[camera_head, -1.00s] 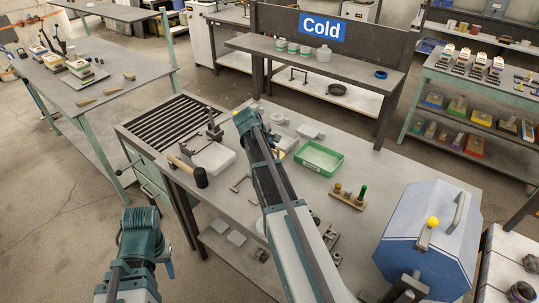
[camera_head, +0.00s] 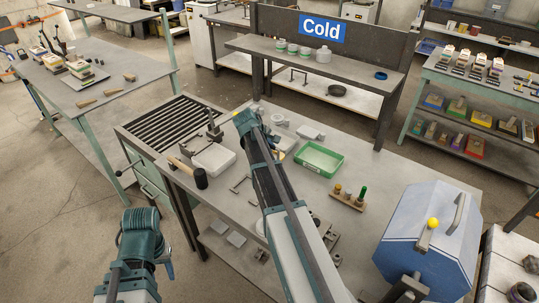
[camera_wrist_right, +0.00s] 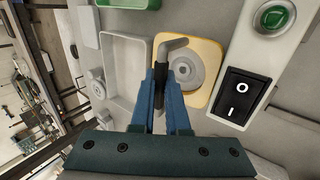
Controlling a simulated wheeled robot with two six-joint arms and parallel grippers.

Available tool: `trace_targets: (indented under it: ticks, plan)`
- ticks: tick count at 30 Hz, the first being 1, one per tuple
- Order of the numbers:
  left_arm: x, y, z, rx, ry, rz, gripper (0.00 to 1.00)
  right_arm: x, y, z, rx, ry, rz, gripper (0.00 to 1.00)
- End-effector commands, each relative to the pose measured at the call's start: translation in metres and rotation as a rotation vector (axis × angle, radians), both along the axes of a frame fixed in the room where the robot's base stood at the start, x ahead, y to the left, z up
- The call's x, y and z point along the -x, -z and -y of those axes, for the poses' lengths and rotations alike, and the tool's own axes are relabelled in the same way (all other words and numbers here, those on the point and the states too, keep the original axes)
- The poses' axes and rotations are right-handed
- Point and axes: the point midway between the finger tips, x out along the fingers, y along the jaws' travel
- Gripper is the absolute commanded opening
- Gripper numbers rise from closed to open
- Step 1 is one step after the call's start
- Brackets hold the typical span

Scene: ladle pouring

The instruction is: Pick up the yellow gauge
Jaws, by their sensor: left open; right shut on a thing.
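A small wooden rack (camera_head: 346,202) stands on the workbench right of my right arm. It holds upright pegs, and the one with a yellow-orange top (camera_head: 337,187) looks like the yellow gauge. A green peg (camera_head: 362,193) stands at its other end. The rod is over a yellow square plate with a grey disc (camera_wrist_right: 186,70). In the head view my right arm hides its gripper. My left gripper (camera_head: 168,268) is open and empty, low at the left, away from the bench.
A green tray (camera_head: 310,168), a white tray (camera_head: 229,163) and a mallet (camera_head: 201,178) are on the workbench. A blue box with a yellow knob (camera_head: 422,262) is at the right. A black switch (camera_wrist_right: 238,92) is beside the yellow plate.

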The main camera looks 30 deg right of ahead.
Motion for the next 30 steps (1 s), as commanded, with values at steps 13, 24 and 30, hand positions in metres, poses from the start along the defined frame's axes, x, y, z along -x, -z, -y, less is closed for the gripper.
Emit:
trace_targets:
  ticks: [13, 24, 30]
  plan:
    - [0.000, -0.020, 0.000, 0.000, 0.000, 0.000, 0.50, 0.000, -0.020, 0.000, 0.001, 0.000, 0.000, 0.00]
    - [0.000, -0.076, 0.000, 0.000, 0.000, 0.000, 0.50, 0.000, -0.076, 0.000, 0.001, 0.000, 0.000, 0.00]
    - [0.000, -0.098, 0.000, 0.000, 0.001, 0.000, 0.50, 0.000, -0.098, 0.000, 0.001, 0.000, 0.000, 0.00]
